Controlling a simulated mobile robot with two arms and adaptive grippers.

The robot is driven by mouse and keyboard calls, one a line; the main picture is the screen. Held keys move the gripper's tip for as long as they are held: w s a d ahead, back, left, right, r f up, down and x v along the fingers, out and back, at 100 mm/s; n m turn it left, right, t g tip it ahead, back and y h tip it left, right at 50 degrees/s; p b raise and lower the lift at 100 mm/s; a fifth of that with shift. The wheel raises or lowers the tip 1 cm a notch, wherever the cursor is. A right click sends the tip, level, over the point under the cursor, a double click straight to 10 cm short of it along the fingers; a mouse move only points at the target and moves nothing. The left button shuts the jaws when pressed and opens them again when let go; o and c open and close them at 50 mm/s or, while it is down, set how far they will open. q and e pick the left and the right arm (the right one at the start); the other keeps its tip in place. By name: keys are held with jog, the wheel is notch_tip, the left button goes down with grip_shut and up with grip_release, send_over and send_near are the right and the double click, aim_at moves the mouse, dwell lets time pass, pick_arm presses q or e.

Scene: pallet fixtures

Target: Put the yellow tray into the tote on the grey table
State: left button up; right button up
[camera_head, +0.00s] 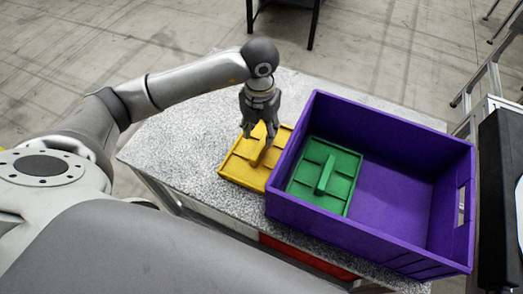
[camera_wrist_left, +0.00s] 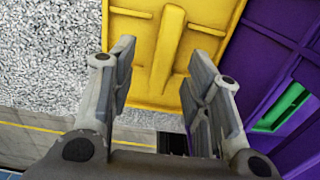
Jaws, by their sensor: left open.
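The yellow tray (camera_head: 240,173) lies on the grey table (camera_head: 185,140), left of the purple tote (camera_head: 345,238) and close to its wall. The tray has a raised bar handle along its middle. My left gripper (camera_head: 263,138) is open and points down over the tray; the arm and fingers hide part of it. In the left wrist view the tray (camera_wrist_left: 205,18) shows past the open fingers (camera_wrist_left: 160,58), with its handle in line with the gap between them. I cannot tell whether the fingers touch the handle. My right gripper is out of view.
A green tray (camera_head: 343,180) with a similar handle lies in the left part of the tote. The tote floor to its right (camera_head: 395,185) is bare. The table is clear left of the yellow tray. A ladder (camera_head: 480,88) stands beyond the right end.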

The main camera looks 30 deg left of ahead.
aim_at(262, 144)
pick_arm(q)
jog(key=shift+f, duration=0.75)
jog(key=shift+s+d+f+p, duration=0.1)
jog(key=shift+f+p, duration=0.25)
jog(key=f, duration=0.1)
jog(key=f+p, duration=0.1)
jog(key=f, duration=0.1)
jog(key=shift+s+d+f, duration=0.15)
jog(key=shift+d+f, duration=0.1)
jog(key=shift+f, duration=0.5)
grip_shut()
